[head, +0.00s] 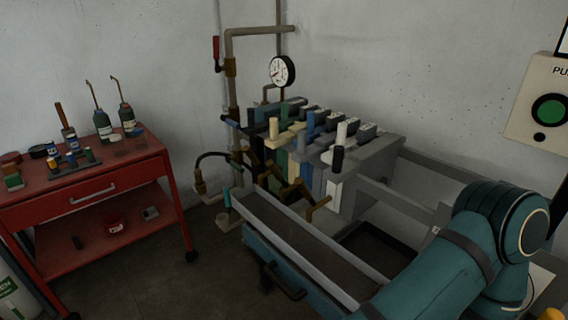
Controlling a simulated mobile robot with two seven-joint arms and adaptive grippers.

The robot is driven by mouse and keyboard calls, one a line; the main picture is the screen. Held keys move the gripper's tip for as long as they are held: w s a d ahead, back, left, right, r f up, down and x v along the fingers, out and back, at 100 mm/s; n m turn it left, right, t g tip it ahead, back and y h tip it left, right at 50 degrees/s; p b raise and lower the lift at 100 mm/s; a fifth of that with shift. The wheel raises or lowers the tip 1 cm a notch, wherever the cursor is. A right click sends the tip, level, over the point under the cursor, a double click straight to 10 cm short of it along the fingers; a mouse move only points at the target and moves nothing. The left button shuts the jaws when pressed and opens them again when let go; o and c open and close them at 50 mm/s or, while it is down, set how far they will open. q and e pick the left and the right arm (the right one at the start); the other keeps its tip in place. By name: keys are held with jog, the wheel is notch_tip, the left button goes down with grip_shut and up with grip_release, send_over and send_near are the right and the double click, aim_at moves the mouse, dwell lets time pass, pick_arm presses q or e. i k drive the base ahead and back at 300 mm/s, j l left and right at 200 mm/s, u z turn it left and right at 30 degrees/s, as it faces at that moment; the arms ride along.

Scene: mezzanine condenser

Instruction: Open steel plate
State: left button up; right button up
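A row of upright plates (305,175) in grey, blue, green and white stands in a grey frame (372,160) at the middle of the head view. Handles in cream, blue, white and black stick up or out from them. I cannot tell for certain which plate is the steel one; a plain grey plate (320,165) stands near the right end of the row. Brown bent handles or hooks (290,190) are in front of the plates. Neither of my grippers shows in the head view.
A grey trough (300,240) on a blue base runs before the plates. My teal arm link covers the lower right. A red cart (95,190) with bottles and tools stands left. A pipe with a gauge (282,71) is behind; a green button box (545,105) is at right.

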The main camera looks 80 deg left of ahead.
aim_at(376, 159)
jog(key=u, duration=2.3)
